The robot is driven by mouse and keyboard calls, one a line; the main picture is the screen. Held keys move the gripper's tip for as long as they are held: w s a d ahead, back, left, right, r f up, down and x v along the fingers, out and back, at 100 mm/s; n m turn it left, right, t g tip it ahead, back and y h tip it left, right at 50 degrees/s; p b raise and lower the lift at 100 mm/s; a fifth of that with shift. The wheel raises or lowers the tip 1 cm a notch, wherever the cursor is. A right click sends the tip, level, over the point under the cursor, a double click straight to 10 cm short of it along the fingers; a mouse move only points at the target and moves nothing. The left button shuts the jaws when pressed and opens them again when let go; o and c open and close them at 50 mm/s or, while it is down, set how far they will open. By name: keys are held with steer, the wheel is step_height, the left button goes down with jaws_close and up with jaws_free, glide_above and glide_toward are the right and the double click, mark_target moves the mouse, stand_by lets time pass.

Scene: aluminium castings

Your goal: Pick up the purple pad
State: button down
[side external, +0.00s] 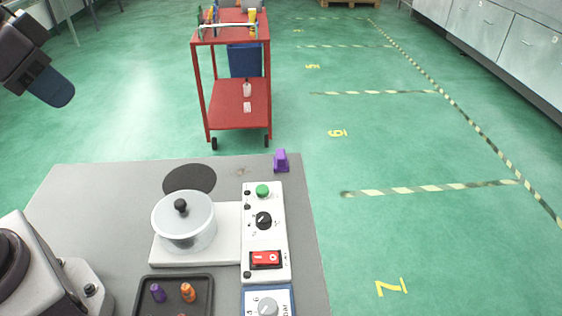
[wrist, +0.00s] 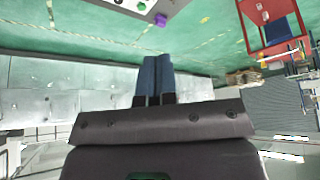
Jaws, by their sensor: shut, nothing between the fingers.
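The purple pad (side external: 281,161) stands at the far right corner of the grey table (side external: 110,205), past the end of the white control panel. It also shows small in the wrist view (wrist: 160,20), near the top. My gripper (side external: 63,98) is at the upper left of the side view, high and well away from the pad. In the wrist view its two blue fingers (wrist: 157,60) lie together, shut and empty.
A white pot (side external: 184,222) with a black knob stands on a white plate beside the control panel (side external: 264,228). A black tray (side external: 203,282) holds a purple peg (side external: 158,293) and an orange peg (side external: 188,292). A red cart (side external: 234,125) stands beyond the table.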

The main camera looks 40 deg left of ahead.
steer(key=c, duration=0.8)
jaws_free()
steer(key=shift+c, duration=0.2)
steer(key=m+g+y, duration=0.2)
steer(key=m+y, duration=0.1)
steer(key=m, duration=2.4)
glide_toward(280, 153)
steer(key=x, duration=1)
steer(key=shift+f, duration=0.15)
